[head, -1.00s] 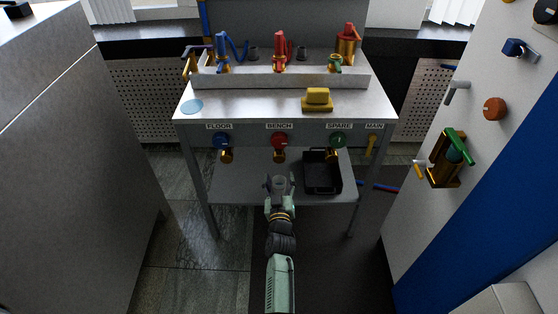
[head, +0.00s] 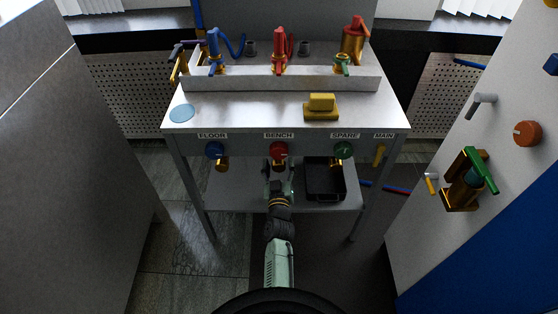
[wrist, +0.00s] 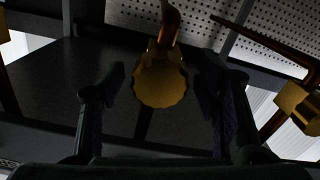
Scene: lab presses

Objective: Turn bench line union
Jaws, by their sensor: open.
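The bench line has a red knob (head: 279,150) under the BENCH label on the table's front apron. Its brass fittings below the knob are mostly hidden behind my gripper (head: 279,174) in the head view. In the wrist view a round brass union (wrist: 160,82) with a scalloped rim hangs from a copper-coloured pipe. My gripper is open, with one finger on each side of this union. Dark gaps show between the union and both fingers, so it is not gripped. How deep the fingers reach around it is unclear.
The floor valve knob (head: 214,150) is to the left, the green spare knob (head: 343,150) to the right, each with brass fittings below. A yellow lever (head: 379,155) is under MAIN. A black tray (head: 325,182) lies on the lower shelf (head: 235,195). A panel with valves stands right.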

